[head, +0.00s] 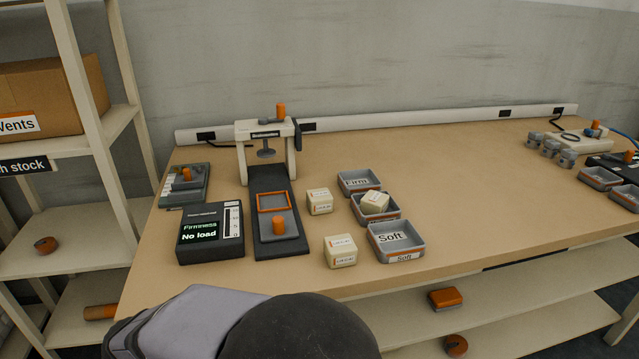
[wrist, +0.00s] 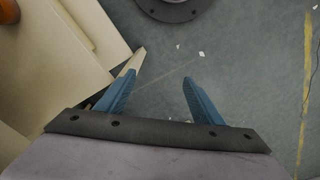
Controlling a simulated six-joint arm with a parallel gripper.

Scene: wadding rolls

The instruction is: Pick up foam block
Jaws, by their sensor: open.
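Two cream foam blocks stand on the bench: one (head: 319,201) right of the press plate, one (head: 340,250) nearer the front edge. A third foam block (head: 375,202) lies tilted in the middle grey tray (head: 392,215). The trays behind and in front of it are marked Firm (head: 359,182) and Soft (head: 392,240). My gripper (wrist: 157,92) shows only in the wrist view. Its blue fingers are apart with nothing between them, over the grey floor. In the head view my arm covers the bottom, and the gripper itself is not seen.
A firmness tester (head: 266,150) with an orange-handled plate stands left of the blocks. Its display box (head: 205,236) reads "No load". More trays (head: 600,178) and fittings sit at the far right. The bench middle right (head: 490,190) is clear. A shelf rack (head: 85,100) stands at left.

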